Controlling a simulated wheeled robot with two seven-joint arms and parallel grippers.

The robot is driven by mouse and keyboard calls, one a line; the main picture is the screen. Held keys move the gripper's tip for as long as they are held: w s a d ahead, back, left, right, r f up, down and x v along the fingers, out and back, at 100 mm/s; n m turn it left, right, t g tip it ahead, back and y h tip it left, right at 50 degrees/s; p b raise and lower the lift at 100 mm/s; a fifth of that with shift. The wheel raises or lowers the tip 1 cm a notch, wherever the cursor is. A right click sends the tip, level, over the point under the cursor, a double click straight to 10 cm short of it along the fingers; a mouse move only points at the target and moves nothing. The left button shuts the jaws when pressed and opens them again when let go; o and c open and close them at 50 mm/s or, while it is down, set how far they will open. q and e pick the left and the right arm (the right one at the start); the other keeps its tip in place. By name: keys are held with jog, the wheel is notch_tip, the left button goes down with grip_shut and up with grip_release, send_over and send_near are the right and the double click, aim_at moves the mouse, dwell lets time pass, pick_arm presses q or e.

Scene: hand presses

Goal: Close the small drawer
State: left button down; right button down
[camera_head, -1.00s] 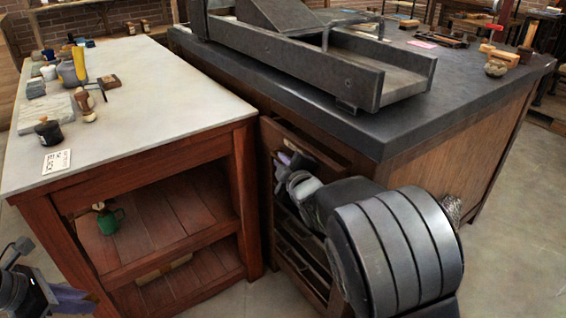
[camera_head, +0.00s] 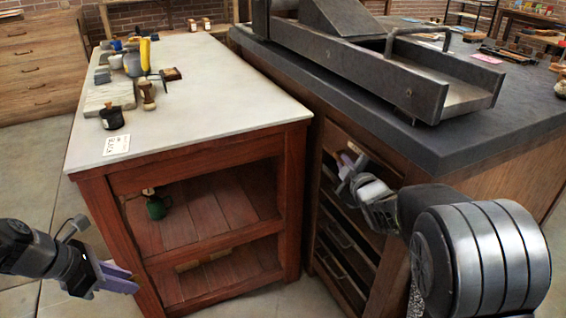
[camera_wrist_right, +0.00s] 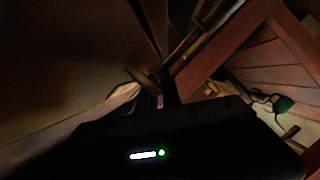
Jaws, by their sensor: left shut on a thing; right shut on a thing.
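The dark cabinet (camera_head: 470,185) has a column of drawers on its front, under the dark worktop. The small drawer (camera_head: 330,168) is near the top of this column, and my arm partly hides it. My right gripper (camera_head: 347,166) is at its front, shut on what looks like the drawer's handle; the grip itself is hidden. The right wrist view is dark, with the cabinet front close to the gripper (camera_wrist_right: 150,90). My left gripper (camera_head: 125,278) is at the lower left, left of the red-brown bench, well away from the drawer. Its purple fingers are shut; what they hold cannot be made out.
The red-brown bench (camera_head: 300,200) stands close left of the cabinet, leaving a narrow gap. A large metal press (camera_head: 385,70) sits on the cabinet. The floor at left is clear.

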jog(key=c, duration=1.8)
grip_release()
jog(key=shift+d, duration=0.3)
pick_arm(q)
jog(key=shift+w+r, duration=0.1)
pick_arm(e)
jog(key=shift+r, duration=0.1)
